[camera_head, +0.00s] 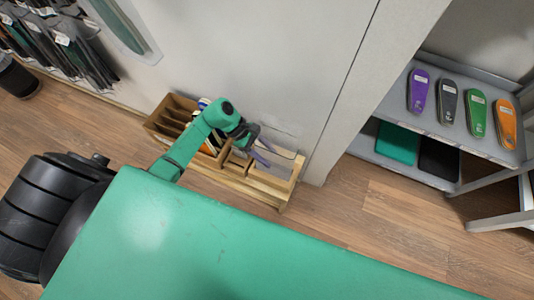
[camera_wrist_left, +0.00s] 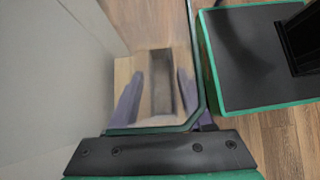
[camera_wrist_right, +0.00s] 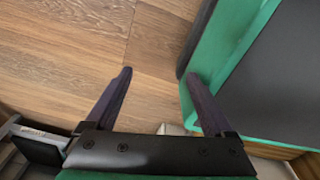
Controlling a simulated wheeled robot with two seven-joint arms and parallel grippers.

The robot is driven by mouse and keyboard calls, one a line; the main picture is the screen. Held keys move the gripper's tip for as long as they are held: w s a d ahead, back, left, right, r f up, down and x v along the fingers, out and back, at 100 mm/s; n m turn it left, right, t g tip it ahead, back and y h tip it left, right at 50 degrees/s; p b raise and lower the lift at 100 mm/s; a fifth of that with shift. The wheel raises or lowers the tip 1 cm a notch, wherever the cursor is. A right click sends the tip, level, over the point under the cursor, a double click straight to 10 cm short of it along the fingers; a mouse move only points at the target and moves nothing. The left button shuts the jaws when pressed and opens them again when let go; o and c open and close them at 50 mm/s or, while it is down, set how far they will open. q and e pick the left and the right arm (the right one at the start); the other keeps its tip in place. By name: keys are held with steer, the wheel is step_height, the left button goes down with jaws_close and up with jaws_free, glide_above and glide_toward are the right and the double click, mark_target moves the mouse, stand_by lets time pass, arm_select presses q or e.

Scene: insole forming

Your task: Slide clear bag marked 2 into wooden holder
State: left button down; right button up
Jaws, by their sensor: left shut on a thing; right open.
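The wooden holder (camera_head: 245,183) stands on the floor against the wall, with several slots; its left part holds some items. My left gripper (camera_head: 265,154) is over the holder's right part, shut on a clear bag (camera_head: 284,152). The bag is see-through with a dark edge line, which also shows in the left wrist view (camera_wrist_left: 201,90). The wooden holder lies behind it there, blurred. I cannot read a number on the bag, nor tell whether its lower edge is inside a slot. My right gripper (camera_wrist_right: 158,74) is open and empty, above the wooden floor; the head view does not show it.
A grey shelf (camera_head: 385,163) at the right carries purple, dark, green and orange insoles (camera_head: 477,114), with green and black sheets below. Dark hanging bags (camera_head: 60,45) line the wall at upper left. A black bin (camera_head: 16,78) stands at the left edge.

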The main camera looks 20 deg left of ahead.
arm_select(q)
steer(key=shift+c, duration=1)
jaws_free()
steer(key=v, duration=1.4)
steer(key=shift+a+r, duration=0.2)
steer(key=shift+s+f, duration=0.1)
